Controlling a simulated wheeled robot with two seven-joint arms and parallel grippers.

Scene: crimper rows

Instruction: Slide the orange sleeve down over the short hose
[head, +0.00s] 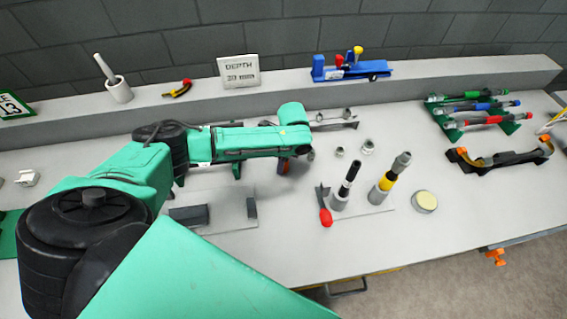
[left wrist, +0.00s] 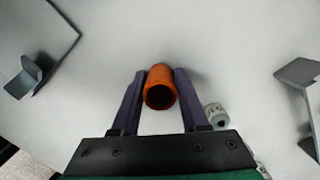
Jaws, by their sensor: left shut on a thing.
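My left gripper (left wrist: 161,80) is shut on the orange sleeve (left wrist: 160,88), which sits between its two purple fingers with its round open end facing the wrist camera. In the head view my left gripper (head: 284,165) hangs over the bench, and its own arm mostly hides the sleeve. To its right, two upright hoses stand in grey sockets on a pale plate (head: 370,208): a shorter black hose (head: 349,178) and a taller one with a yellow band (head: 388,181). The sleeve is apart from both. My right gripper is not in view.
A round tin (head: 424,201) is right of the plate. Small grey rings (head: 367,147) lie behind. A rack of coloured tools (head: 480,107) and a black crimper-like tool (head: 500,155) are at right.

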